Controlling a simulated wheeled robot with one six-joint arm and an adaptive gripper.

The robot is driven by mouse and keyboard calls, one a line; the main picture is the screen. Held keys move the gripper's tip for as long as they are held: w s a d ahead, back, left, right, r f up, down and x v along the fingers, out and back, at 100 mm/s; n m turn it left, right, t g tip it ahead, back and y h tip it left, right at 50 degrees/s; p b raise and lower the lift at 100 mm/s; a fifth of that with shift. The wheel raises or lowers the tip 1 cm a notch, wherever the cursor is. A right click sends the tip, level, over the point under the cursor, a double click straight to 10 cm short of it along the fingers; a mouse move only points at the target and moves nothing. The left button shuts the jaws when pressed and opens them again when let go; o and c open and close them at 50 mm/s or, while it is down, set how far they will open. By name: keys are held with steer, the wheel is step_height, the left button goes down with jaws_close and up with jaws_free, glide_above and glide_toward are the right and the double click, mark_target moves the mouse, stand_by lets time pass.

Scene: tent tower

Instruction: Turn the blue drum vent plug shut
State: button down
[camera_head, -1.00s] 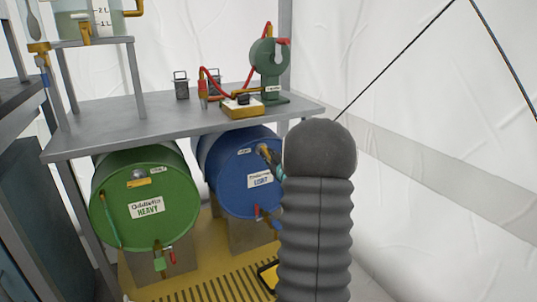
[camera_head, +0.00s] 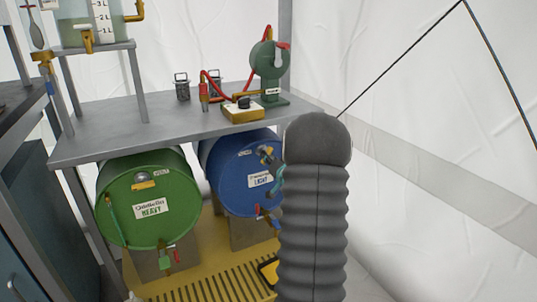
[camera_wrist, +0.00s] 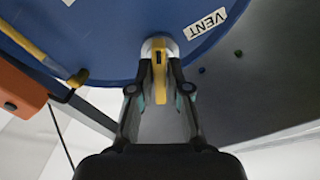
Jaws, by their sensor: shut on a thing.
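The blue drum (camera_head: 238,185) lies on its side under the grey shelf, its round face toward me. It fills the upper left of the wrist view (camera_wrist: 105,35), with a VENT label (camera_wrist: 205,24) near its rim. The vent plug (camera_wrist: 147,46) is a silver round fitting with a yellow handle (camera_wrist: 160,72) carrying a dark slot. My gripper (camera_wrist: 160,92) is shut on the yellow handle, one finger on each side. In the head view, my dark arm partly hides the drum's right side, and the gripper is small at the plug.
A green drum (camera_head: 150,205) stands left of the blue one. The grey shelf (camera_head: 140,135) above holds a yellow box (camera_head: 243,110) with red tubing and a green device (camera_head: 268,62). An orange block (camera_wrist: 20,88) shows at left in the wrist view. A white tent wall is at right.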

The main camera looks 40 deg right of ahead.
steer(key=m+p, duration=0.5)
steer(key=m, duration=0.6)
steer(key=shift+m+p, duration=0.3)
steer(key=shift+m, duration=0.1)
stand_by(0.3)
steer(key=c, duration=1.2)
jaws_free()
steer(key=shift+s, duration=0.15)
steer(key=v, duration=1.1)
steer(key=shift+s, duration=0.4)
steer(key=shift+a, duration=0.15)
